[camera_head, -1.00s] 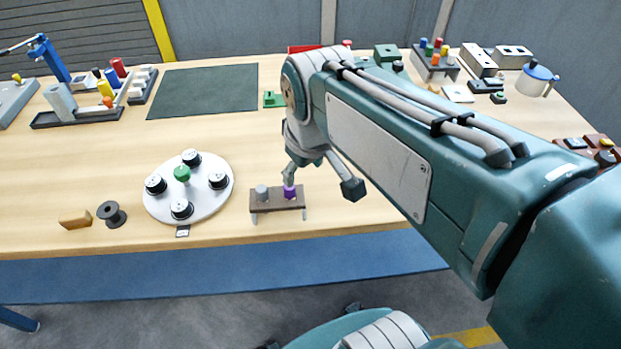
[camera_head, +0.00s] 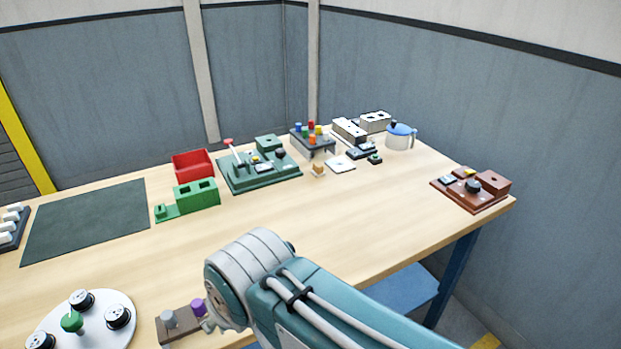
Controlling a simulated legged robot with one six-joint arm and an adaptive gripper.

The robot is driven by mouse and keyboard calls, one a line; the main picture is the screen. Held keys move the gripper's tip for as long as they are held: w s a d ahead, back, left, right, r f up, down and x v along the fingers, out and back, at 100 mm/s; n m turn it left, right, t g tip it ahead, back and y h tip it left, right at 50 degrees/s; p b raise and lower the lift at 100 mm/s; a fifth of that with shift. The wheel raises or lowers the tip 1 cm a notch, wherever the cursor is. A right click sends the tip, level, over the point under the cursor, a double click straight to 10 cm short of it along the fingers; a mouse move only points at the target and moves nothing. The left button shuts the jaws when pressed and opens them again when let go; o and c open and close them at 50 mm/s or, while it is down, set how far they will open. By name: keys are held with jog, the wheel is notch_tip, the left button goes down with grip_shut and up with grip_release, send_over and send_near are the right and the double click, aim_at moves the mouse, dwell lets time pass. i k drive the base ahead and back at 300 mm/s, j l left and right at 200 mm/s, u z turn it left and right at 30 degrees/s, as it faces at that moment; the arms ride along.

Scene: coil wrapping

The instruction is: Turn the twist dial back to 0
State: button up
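A reddish-brown board (camera_head: 452,194) sits near the right end of the table. It carries a black round knob (camera_head: 472,186), a small pale block, a yellow part and a brown block. A green board (camera_head: 262,180) at the back middle also bears a dark knob (camera_head: 280,153) and a red-tipped lever (camera_head: 229,143). No dial marks or 0 are legible, so I cannot tell which knob is the twist dial or how it is set. My arm reaches in from the bottom right, its joint at bottom centre.
A small brown stand (camera_head: 178,327) with a purple and a grey peg is beside my arm joint. A white round plate (camera_head: 98,332) with black knobs is at lower left. A red bin (camera_head: 193,165) and a lidded pot (camera_head: 400,139) stand at the back. The table's middle right is clear.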

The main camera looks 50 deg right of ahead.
aim_at(472, 186)
jog(key=z, duration=2.65)
jog(key=i+l+u, duration=0.1)
jog(key=i+l, duration=0.5)
jog(key=l, duration=0.2)
jog(key=i+l+u, duration=0.15)
jog(key=l, duration=0.25)
jog(key=i+l, duration=0.4)
jog(key=i+l+u, duration=0.15)
jog(key=l, duration=0.3)
jog(key=i, duration=0.1)
